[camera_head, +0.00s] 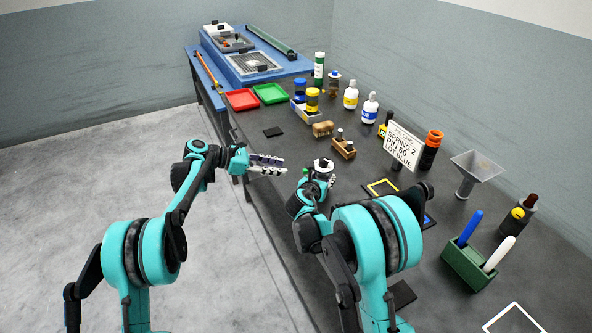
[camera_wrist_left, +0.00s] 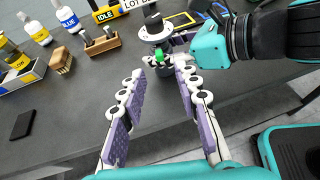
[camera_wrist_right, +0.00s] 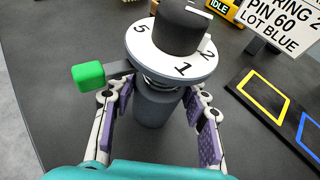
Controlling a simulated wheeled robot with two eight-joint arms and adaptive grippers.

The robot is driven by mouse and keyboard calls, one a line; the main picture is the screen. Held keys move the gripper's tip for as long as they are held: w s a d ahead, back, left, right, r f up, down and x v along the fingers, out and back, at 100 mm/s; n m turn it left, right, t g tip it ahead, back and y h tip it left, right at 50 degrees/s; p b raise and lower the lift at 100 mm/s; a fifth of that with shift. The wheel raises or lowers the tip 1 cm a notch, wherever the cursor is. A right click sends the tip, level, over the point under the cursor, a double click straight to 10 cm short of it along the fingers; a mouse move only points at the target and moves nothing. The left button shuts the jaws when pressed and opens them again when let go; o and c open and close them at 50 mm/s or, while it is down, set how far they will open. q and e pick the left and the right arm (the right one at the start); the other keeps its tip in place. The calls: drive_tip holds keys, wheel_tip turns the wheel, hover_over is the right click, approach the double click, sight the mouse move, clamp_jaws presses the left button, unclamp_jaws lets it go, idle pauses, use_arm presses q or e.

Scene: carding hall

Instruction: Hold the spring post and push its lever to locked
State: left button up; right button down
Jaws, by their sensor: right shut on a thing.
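The spring post (camera_wrist_right: 156,108) is a dark grey cylinder with a spring, a white numbered dial (camera_wrist_right: 183,68) and a black knob (camera_wrist_right: 180,28) on top. Its lever has a green tip (camera_wrist_right: 88,75), sticking out to the left in the right wrist view; the tip also shows in the left wrist view (camera_wrist_left: 159,55). My right gripper (camera_wrist_right: 155,95) is shut on the post's body, a finger on either side. My left gripper (camera_head: 283,163) is open and empty, left of the post in the head view. In the left wrist view its spread fingers (camera_wrist_left: 161,74) point toward the post and green tip.
A wooden block with pegs (camera_head: 343,148) and a brush (camera_head: 322,128) stand behind the post. A flat black pad (camera_head: 273,132) is behind my left gripper. The near left table strip is clear.

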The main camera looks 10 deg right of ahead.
use_arm(q)
drive_tip(key=x, duration=0.7)
